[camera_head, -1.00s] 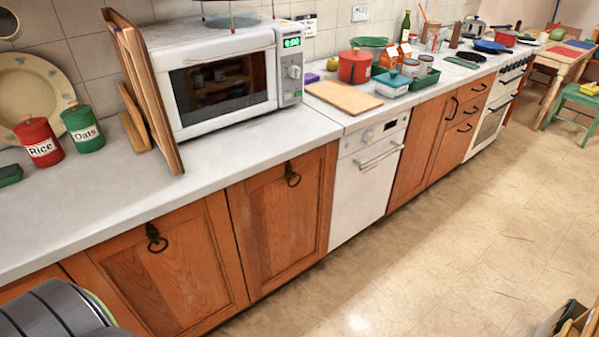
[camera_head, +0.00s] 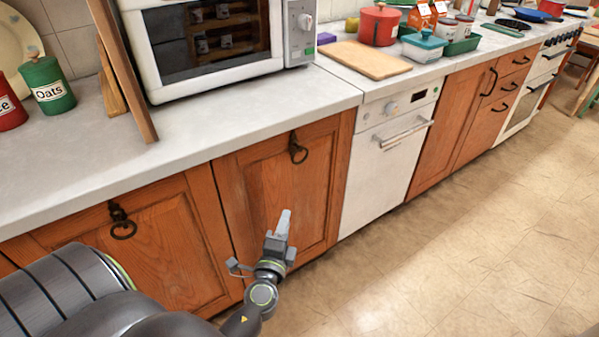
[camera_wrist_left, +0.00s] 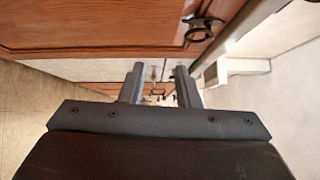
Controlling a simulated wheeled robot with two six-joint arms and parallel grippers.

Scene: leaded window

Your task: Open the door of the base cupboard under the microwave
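The base cupboard under the microwave (camera_head: 215,42) has wooden doors. The right door (camera_head: 270,195) has a dark ring handle (camera_head: 298,148) near its top; the left door (camera_head: 165,240) has a similar ring handle (camera_head: 122,220). Both doors look shut. My left gripper (camera_head: 284,222) is in front of the right door's lower part, below its ring and apart from it. In the left wrist view the two fingers (camera_wrist_left: 160,84) stand apart with nothing between them. A dark ring handle (camera_wrist_left: 203,28) shows there above and right of the fingers. My right gripper is out of view.
The white dishwasher (camera_head: 385,150) stands right of the cupboard. The worktop (camera_head: 200,130) juts above the doors and holds a cutting board (camera_head: 362,60) and canisters. The tiled floor (camera_head: 460,240) in front is clear.

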